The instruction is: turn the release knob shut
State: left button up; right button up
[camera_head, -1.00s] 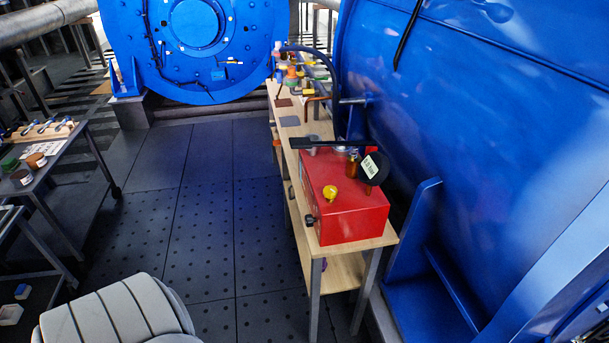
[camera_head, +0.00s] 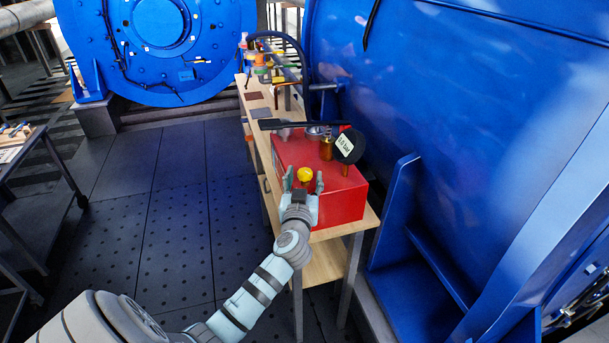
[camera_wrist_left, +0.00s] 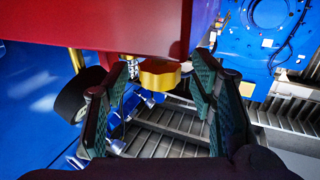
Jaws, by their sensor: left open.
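The release knob is a yellow, lobed knob (camera_head: 305,174) on the near left part of the red pump box (camera_head: 343,204). My left gripper (camera_head: 304,181) is at the box with its two fingers apart, one on each side of the knob. In the left wrist view the yellow knob (camera_wrist_left: 159,75) shows in the gap between the open green-padded fingers, near their tips, against the red box (camera_wrist_left: 110,27). Gaps show on both sides, so the fingers do not appear to grip it. My right gripper is not in view.
A black gauge with a white label (camera_head: 346,146), a brass cylinder (camera_head: 327,148) and a black lever (camera_head: 290,124) stand on the box. The wooden bench (camera_head: 258,110) holds bottles farther back. A large blue housing (camera_head: 440,100) borders the right.

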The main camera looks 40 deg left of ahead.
pick_arm(q)
jog(key=shift+x, duration=1.1)
jog(key=c, duration=1.2)
